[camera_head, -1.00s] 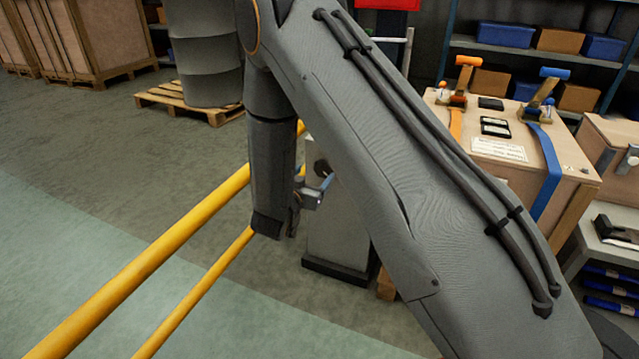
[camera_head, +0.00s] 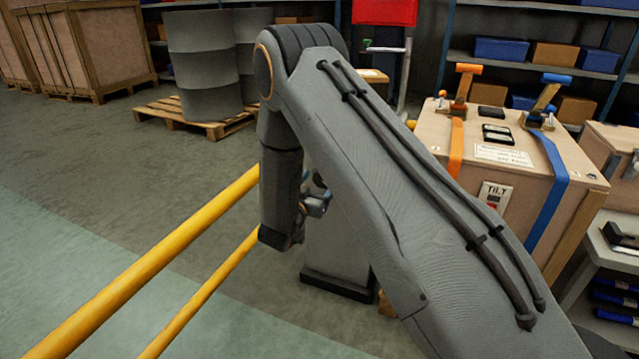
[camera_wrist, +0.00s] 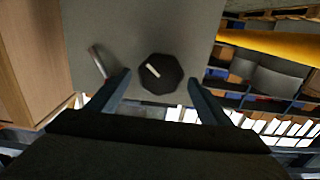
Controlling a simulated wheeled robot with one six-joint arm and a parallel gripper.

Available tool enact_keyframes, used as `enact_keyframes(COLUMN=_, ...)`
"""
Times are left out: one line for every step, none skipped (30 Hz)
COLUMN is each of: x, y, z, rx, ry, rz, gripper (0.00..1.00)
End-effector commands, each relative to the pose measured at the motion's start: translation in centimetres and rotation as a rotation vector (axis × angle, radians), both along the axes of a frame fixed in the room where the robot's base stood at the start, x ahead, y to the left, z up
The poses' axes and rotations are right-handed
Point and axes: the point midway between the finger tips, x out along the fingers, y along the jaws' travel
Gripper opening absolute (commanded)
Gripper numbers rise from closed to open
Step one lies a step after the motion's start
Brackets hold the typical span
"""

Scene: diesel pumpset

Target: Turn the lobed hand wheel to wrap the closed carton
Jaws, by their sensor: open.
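A dark, roughly eight-sided hand wheel (camera_wrist: 161,74) with a white mark shows in the wrist view on a grey panel (camera_wrist: 145,22). Its lobes are hard to make out. My gripper (camera_wrist: 159,80) is open, its fingers on either side of the wheel in the picture; I cannot tell how far the wheel lies beyond them. In the head view my arm hides the wheel and most of my gripper. A grey pedestal (camera_head: 338,252) stands behind my arm there. I cannot make out a closed carton for certain.
A thin lever (camera_wrist: 98,62) sits left of the wheel, and a wooden box side (camera_wrist: 30,60) is further left. Yellow rails (camera_head: 150,250) run left of my arm. A strapped wooden crate (camera_head: 500,178) stands right. Open floor (camera_head: 70,150) lies left.

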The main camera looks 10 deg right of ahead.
Motion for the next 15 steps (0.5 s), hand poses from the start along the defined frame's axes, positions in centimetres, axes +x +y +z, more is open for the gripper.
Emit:
enact_keyframes(x=0.04, y=-0.03, z=0.01, rx=0.000, ry=0.000, rz=0.000, gripper=0.73)
enact_keyframes(x=0.04, y=-0.03, z=0.02, rx=0.000, ry=0.000, rz=0.000, gripper=0.73)
enact_keyframes(x=0.03, y=-0.02, z=0.02, rx=0.000, ry=0.000, rz=0.000, gripper=0.73)
enact_keyframes(x=0.03, y=-0.02, z=0.02, rx=0.000, ry=0.000, rz=0.000, gripper=0.73)
enact_keyframes(x=0.03, y=-0.02, z=0.02, rx=0.000, ry=0.000, rz=0.000, gripper=0.73)
enact_keyframes(x=0.03, y=-0.02, z=0.02, rx=0.000, ry=0.000, rz=0.000, gripper=0.73)
enact_keyframes(x=0.02, y=-0.03, z=0.02, rx=0.000, ry=0.000, rz=0.000, gripper=0.68)
enact_keyframes(x=0.02, y=-0.03, z=0.02, rx=0.000, ry=0.000, rz=0.000, gripper=0.63)
enact_keyframes(x=0.02, y=-0.03, z=0.02, rx=0.000, ry=0.000, rz=0.000, gripper=0.56)
enact_keyframes(x=0.02, y=-0.03, z=0.02, rx=0.000, ry=0.000, rz=0.000, gripper=0.51)
enact_keyframes(x=0.02, y=-0.03, z=0.01, rx=0.001, ry=0.001, rz=0.000, gripper=0.46)
enact_keyframes(x=0.02, y=-0.03, z=0.01, rx=0.001, ry=0.001, rz=0.000, gripper=0.39)
enact_keyframes(x=0.01, y=-0.02, z=0.01, rx=0.001, ry=0.001, rz=0.000, gripper=0.34)
enact_keyframes(x=0.01, y=-0.02, z=0.01, rx=0.001, ry=0.001, rz=0.000, gripper=0.33)
enact_keyframes(x=0.00, y=-0.03, z=0.01, rx=0.001, ry=0.001, rz=0.000, gripper=0.33)
